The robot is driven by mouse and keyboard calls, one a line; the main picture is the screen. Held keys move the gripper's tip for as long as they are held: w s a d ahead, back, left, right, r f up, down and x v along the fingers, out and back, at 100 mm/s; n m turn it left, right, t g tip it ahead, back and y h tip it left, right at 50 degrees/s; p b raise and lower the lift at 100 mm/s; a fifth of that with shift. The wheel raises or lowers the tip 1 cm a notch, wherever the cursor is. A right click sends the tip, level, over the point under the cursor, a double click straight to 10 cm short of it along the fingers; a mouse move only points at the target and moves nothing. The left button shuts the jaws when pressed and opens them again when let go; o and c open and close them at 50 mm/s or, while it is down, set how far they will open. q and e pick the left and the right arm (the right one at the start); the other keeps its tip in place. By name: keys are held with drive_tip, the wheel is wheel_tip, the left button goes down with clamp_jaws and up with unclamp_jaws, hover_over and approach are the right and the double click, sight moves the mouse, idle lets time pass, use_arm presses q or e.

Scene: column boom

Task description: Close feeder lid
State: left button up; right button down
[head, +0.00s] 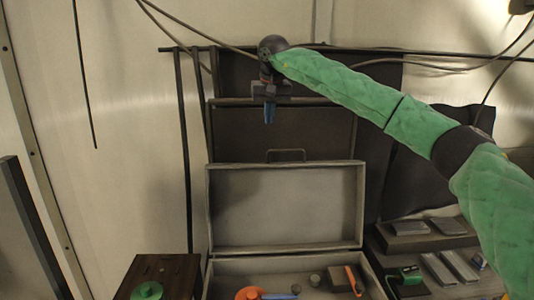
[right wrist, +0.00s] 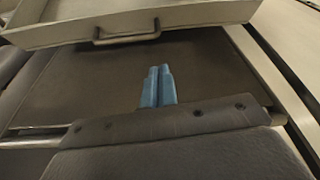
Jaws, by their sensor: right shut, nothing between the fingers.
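The feeder lid (head: 284,208) is a grey, shallow, framed panel. It stands open and upright at the back of the feeder box (head: 225,268), with a handle (head: 286,152) on its top edge. In the right wrist view the lid (right wrist: 190,18) and its handle (right wrist: 126,32) show at the top. My right gripper (head: 269,112) has blue fingers, shut and empty, pointing down. In the head view it appears above the lid, left of the handle; its fingers (right wrist: 158,85) are apart from the handle in the wrist view. My left gripper is not in view.
The open box holds an orange part (head: 249,293) and other small items. A brown block with a green disc (head: 147,291) stands at left. Grey blocks (head: 438,268) and a green item (head: 408,273) lie at right. Dark panels and cables hang behind.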

drive_tip(key=p+x, duration=0.2)
drive_tip(key=x, duration=0.4)
drive_tip(key=shift+s+f+p, duration=0.1)
drive_tip(key=shift+f+p, duration=0.15)
drive_tip(key=shift+p, duration=0.05)
drive_tip(key=p+x, duration=0.1)
drive_tip(key=x, duration=0.2)
drive_tip(key=shift+f+p, duration=0.3)
drive_tip(key=shift+f, duration=0.45)
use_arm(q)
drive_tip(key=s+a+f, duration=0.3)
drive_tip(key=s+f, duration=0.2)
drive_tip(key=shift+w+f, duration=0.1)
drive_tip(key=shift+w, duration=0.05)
